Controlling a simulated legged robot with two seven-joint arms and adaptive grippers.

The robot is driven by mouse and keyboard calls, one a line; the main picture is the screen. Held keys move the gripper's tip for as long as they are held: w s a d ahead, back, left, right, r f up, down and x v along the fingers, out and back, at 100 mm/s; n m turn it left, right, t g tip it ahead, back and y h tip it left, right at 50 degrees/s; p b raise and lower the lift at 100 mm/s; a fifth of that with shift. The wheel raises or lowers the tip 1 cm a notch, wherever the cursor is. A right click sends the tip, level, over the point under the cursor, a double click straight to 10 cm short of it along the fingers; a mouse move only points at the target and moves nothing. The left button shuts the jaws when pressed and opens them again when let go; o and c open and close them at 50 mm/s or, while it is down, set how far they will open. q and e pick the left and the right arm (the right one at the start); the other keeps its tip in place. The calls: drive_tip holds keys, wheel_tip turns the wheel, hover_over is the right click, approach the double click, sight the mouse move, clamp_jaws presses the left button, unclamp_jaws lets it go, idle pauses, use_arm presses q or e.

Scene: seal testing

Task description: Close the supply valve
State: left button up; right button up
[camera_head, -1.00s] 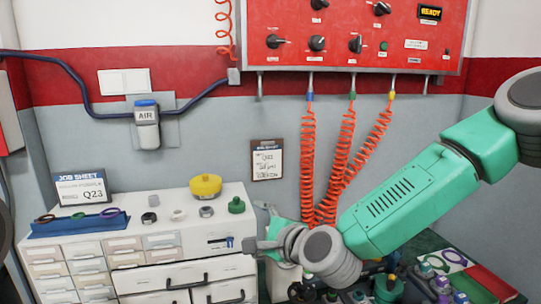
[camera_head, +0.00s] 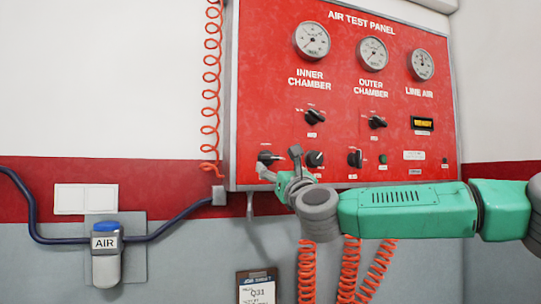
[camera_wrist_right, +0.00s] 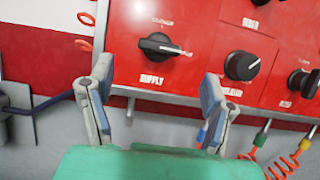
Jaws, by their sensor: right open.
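The supply valve is a black knob (camera_wrist_right: 160,45) above the label SUPPLY in the right wrist view. Its pointer end is turned to the right. It also shows at the lower left of the red panel in the head view, as a dark knob (camera_head: 268,157). My right gripper (camera_wrist_right: 157,100) is open and empty, its two fingers spread below and on either side of the knob, apart from it. In the head view the right gripper (camera_head: 284,168) is at the panel's lower edge, just below and right of the supply knob. My left gripper is not in view.
The red air test panel (camera_head: 350,85) carries gauges and several other knobs, with the regulator knob (camera_wrist_right: 241,66) just right of the supply knob. Orange coiled hoses (camera_head: 348,270) hang below. A blue-topped AIR unit (camera_head: 105,250) is on the wall at left.

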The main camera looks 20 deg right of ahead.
sight(271, 159)
drive_tip(key=p+x, duration=0.2)
drive_tip(key=x, duration=0.3)
drive_tip(key=shift+w+a+r, duration=0.1)
drive_tip(key=shift+w, duration=0.15)
drive_tip(key=shift+w+r, duration=0.2)
drive_tip(key=shift+w, duration=0.1)
drive_tip(key=shift+w+r, duration=0.1)
drive_tip(key=shift+w, duration=0.5)
drive_tip(key=c, duration=1.2)
